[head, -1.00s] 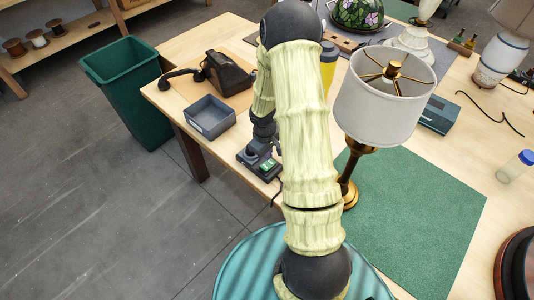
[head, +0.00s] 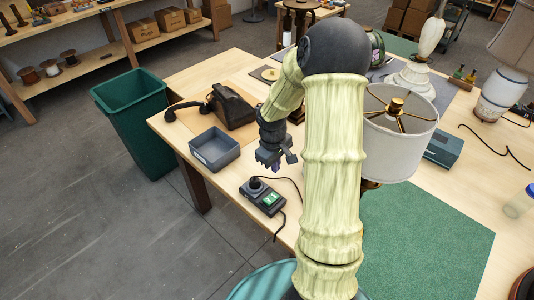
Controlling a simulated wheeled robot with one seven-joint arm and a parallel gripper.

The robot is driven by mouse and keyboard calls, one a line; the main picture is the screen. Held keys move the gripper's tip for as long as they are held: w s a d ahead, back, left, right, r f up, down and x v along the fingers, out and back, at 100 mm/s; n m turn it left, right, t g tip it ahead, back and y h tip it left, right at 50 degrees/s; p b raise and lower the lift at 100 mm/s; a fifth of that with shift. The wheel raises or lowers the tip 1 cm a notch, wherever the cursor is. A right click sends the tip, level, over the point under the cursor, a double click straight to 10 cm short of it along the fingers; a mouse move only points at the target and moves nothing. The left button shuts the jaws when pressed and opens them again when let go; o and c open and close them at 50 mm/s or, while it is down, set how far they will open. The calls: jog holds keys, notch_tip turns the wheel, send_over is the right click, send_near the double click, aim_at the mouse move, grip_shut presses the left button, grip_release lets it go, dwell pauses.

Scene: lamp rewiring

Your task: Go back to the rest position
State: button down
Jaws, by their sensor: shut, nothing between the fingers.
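My gripper (head: 277,163) is at the end of my pale, ridged arm, pointing down above the left part of the wooden table. It is empty and its fingers are shut. It hangs between the grey tray and my upper arm, above and behind a small dark device with a green display (head: 263,198). A plug and black cable are on that device. The lamp with the white shade and brass fittings (head: 402,145) stands upright to the right; my arm hides most of its stand.
A grey tray (head: 215,158) and a black telephone (head: 228,108) sit on the table's left. A green bin (head: 135,110) stands on the floor beyond the left edge. The green mat (head: 425,235) has clear room. White lamps (head: 503,98) stand at the back right.

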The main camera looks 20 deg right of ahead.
jog(key=shift+s, duration=0.1)
jog(key=s+a+r+m+t+y, duration=0.1)
jog(key=s+a+r+m, duration=0.3)
jog(key=s+a+r, duration=0.5)
jog(key=s+a+t, duration=0.1)
jog(key=s+a, duration=0.2)
jog(key=a, duration=0.1)
jog(key=shift+s+r, duration=0.35)
jog(key=shift+d, duration=0.1)
